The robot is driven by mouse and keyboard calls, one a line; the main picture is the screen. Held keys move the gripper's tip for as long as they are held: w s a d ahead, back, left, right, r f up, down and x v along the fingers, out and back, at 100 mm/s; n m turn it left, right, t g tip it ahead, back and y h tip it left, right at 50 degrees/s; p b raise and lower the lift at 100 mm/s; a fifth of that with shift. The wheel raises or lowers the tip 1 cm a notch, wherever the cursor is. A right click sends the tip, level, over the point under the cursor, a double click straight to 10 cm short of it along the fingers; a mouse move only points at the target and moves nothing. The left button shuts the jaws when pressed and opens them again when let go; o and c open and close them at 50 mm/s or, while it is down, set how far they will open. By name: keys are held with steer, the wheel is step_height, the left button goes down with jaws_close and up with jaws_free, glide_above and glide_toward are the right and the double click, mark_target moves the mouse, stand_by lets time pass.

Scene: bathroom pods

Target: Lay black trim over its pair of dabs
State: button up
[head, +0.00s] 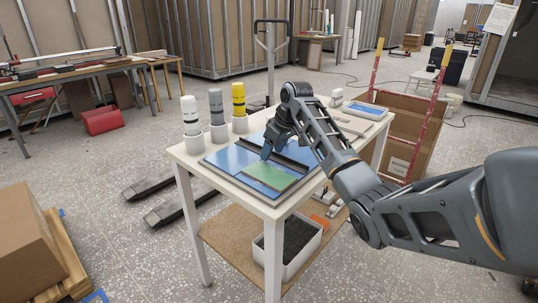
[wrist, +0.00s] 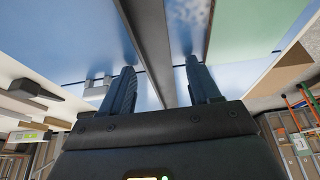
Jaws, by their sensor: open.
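My gripper (head: 268,156) is low over the blue panel on the table, fingers pointing down. In the wrist view my gripper (wrist: 163,88) is open, one finger on each side of a long dark strip (wrist: 148,40), which looks like the black trim. Whether the fingers touch it cannot be told. In the head view the dark strip (head: 292,153) is partly hidden by my gripper and arm. A second dark edge (wrist: 208,30) runs beside the green panel (wrist: 250,35). The green panel (head: 268,175) lies at the near side of the blue board (head: 232,158). I cannot make out the dabs clearly.
White, grey and yellow tubes stand in cups (head: 217,133) along the table's left edge. A small white-and-blue tray (head: 365,110) is at the far right. A red-railed cart with a cardboard box (head: 405,150) stands to the right. A bin (head: 290,248) sits on the lower shelf.

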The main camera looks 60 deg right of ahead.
mark_target(275, 156)
jaws_close()
stand_by(0.5)
steer(key=shift+r, duration=0.1)
steer(key=shift+r, duration=0.5)
steer(key=r, duration=0.3)
steer(key=shift+s+d+r, duration=0.15)
steer(key=shift+d+r, duration=0.1)
steer(key=shift+d, duration=0.15)
steer(key=s+d+r+b, duration=0.1)
steer(key=s+d+r, duration=0.3)
steer(key=d, duration=0.5)
step_height(275, 156, up, 2)
steer(key=shift+s+d+r, duration=0.2)
steer(key=shift+s+d, duration=0.15)
steer(key=shift+d, duration=0.05)
steer(key=shift+r, duration=0.1)
